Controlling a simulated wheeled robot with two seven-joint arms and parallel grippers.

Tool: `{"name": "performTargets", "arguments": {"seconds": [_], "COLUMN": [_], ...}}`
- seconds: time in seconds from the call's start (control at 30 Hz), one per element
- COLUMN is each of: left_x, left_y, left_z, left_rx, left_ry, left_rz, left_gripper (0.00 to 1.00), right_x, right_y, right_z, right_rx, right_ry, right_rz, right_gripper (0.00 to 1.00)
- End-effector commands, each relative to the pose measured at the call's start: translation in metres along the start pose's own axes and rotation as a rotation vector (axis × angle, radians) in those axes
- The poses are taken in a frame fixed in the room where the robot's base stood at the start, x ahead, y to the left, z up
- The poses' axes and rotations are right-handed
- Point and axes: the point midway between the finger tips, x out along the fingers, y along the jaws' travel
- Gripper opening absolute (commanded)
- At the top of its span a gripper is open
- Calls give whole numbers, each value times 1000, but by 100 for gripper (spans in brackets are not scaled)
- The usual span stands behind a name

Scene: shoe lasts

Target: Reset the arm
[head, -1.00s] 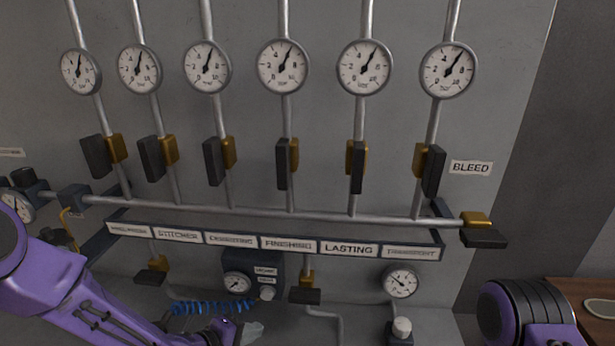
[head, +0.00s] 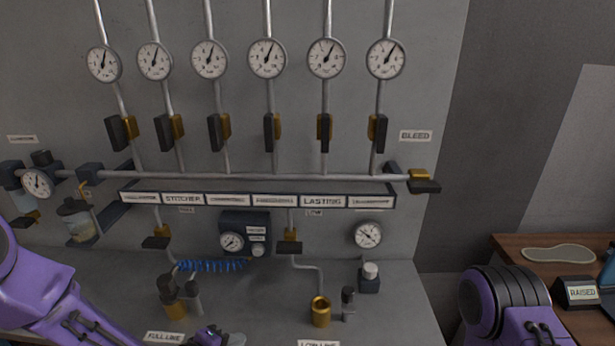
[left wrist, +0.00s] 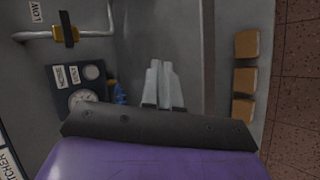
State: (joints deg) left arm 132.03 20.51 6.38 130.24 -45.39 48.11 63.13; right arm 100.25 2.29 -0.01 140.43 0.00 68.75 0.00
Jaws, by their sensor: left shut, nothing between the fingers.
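My left arm comes in from the lower left in the head view, and its gripper (head: 236,339) is at the bottom edge, partly cut off. In the left wrist view the pale fingers of the left gripper (left wrist: 160,66) lie close together, shut and empty, over a grey surface. They touch no valve or gauge that I can see. My right arm shows at the lower right in the head view as a dark and purple link; its gripper is out of view.
A grey panel carries a row of gauges (head: 267,59) above black-handled valves (head: 213,132) and a label rail (head: 258,199). A regulator (head: 243,233), blue coiled hose (head: 212,266) and brass fitting (head: 320,312) sit lower. A wooden table (head: 512,243) with a RAISED sign (head: 580,292) stands right.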

Motion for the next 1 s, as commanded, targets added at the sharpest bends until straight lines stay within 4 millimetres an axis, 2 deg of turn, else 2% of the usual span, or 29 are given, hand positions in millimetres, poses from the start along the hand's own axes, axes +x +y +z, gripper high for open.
{"name": "performTargets", "arguments": {"seconds": [0.27,0.47,0.67,0.8,0.87,0.9,0.93,1.0], "left_x": [-5,-24,-68,-115,-137,-139,-125,-112], "left_y": [-69,-144,-229,-281,-300,-315,-327,-344], "left_z": [1,3,6,7,8,7,5,4], "left_rx": [65,172,352,513,588,623,617,614], "left_ry": [76,150,212,226,222,221,226,226], "left_rz": [-141,-327,-591,-805,-901,-940,-928,-924], "left_gripper": [0,0,0,0,0,0,0,0], "right_x": [0,0,0,0,0,11,28,48], "right_y": [0,0,0,0,0,-1,-3,-5], "right_z": [0,0,0,0,0,4,10,20], "right_rx": [1,0,0,0,0,1,1,0], "right_ry": [2,1,1,1,1,2,2,1], "right_rz": [-1,-1,-1,-1,-1,-1,-1,0], "right_gripper": [43,43,43,43,43,43,43,43]}}
